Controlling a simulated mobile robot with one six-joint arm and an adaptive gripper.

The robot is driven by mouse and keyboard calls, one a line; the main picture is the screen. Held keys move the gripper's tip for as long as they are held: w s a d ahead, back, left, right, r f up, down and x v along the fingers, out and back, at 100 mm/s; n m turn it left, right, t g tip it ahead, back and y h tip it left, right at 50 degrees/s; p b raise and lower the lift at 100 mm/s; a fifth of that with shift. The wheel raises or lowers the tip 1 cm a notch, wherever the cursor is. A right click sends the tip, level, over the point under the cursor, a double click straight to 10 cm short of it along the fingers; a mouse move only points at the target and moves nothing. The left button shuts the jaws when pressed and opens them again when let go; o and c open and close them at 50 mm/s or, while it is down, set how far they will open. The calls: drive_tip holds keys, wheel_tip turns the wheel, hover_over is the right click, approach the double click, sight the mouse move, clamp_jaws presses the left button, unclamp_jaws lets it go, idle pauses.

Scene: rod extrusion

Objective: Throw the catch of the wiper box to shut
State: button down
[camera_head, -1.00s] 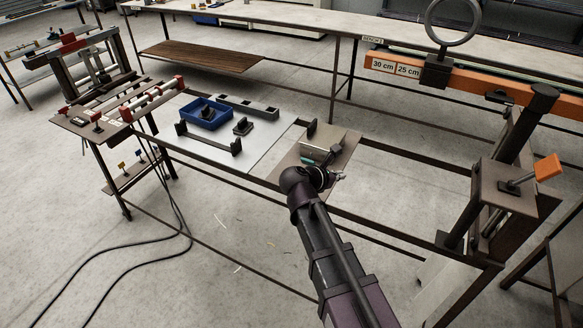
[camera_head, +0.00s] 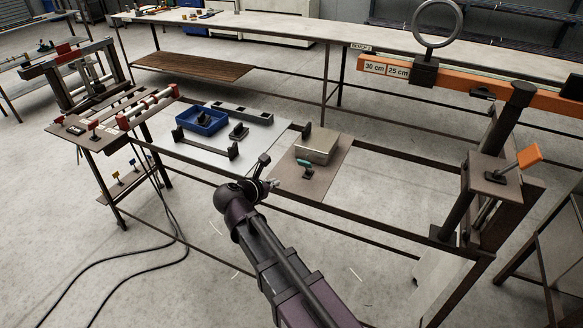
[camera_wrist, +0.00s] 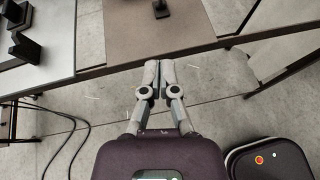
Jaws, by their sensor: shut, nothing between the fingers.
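The wiper box (camera_head: 316,147) is a low, tan-grey box on a brown plate (camera_head: 325,180) at the right part of the bench frame. A catch with a teal handle (camera_head: 305,163) stands on a dark base in front of the box. My gripper (camera_head: 275,183) is shut and empty, to the left of the catch and nearer to me, apart from it. In the wrist view my gripper (camera_wrist: 159,64) has its fingertips together near the plate's front edge. A dark fitting (camera_wrist: 161,9) shows at the top there; the box is out of that view.
A blue tray (camera_head: 203,128), a dark bracket (camera_head: 208,150) and a long block (camera_head: 240,112) lie on the pale panel to the left. A post with an orange handle (camera_head: 528,156) stands at the right. Open frame lies between the plate and this post.

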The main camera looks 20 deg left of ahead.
sight(308, 163)
drive_tip(key=shift+w+d, duration=0.2)
idle(0.4)
drive_tip(key=shift+w+f, duration=0.1)
drive_tip(key=b+x, duration=0.4)
drive_tip(key=x, duration=0.6)
drive_tip(key=shift+f+b, duration=0.1)
drive_tip(key=shift+b, duration=0.3)
drive_tip(key=shift+w+d+r+p, duration=0.2)
drive_tip(key=shift+w+r+p, duration=0.15)
drive_tip(key=shift+w, duration=0.25)
drive_tip(key=shift+w+d+r+p, duration=0.2)
drive_tip(key=shift+w+r+p, duration=0.2)
drive_tip(key=shift+w, duration=0.25)
drive_tip(key=shift+w+d+r, duration=0.1)
drive_tip(key=shift+w+d, duration=0.05)
drive_tip(key=shift+w, duration=0.35)
